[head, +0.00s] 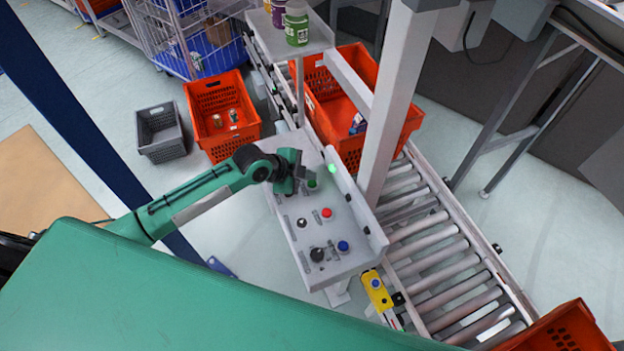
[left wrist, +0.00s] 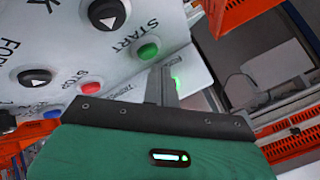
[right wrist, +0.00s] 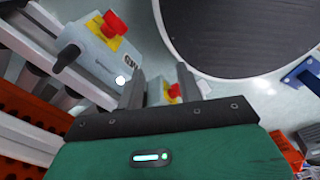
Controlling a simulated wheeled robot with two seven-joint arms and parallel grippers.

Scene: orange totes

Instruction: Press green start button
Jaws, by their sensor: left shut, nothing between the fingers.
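The green start button (head: 312,184) is on the grey control panel (head: 291,213), near its far end. In the left wrist view the button (left wrist: 148,50) lies under the word START, just left of my fingers. My left gripper (head: 303,173) is shut and empty, close to the button. In the left wrist view the left gripper's fingers (left wrist: 162,84) are together; I cannot tell whether they touch the panel. A green light (head: 333,168) glows on the panel's raised edge. My right gripper (right wrist: 160,82) is open and empty, away from the panel.
The panel also has a red stop button (head: 326,212), a blue button (head: 343,245) and black knobs. A roller conveyor (head: 440,250) runs right of it, carrying an orange tote (head: 330,85). A grey post (head: 400,100) stands close by. A red emergency button (right wrist: 113,22) is near the right gripper.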

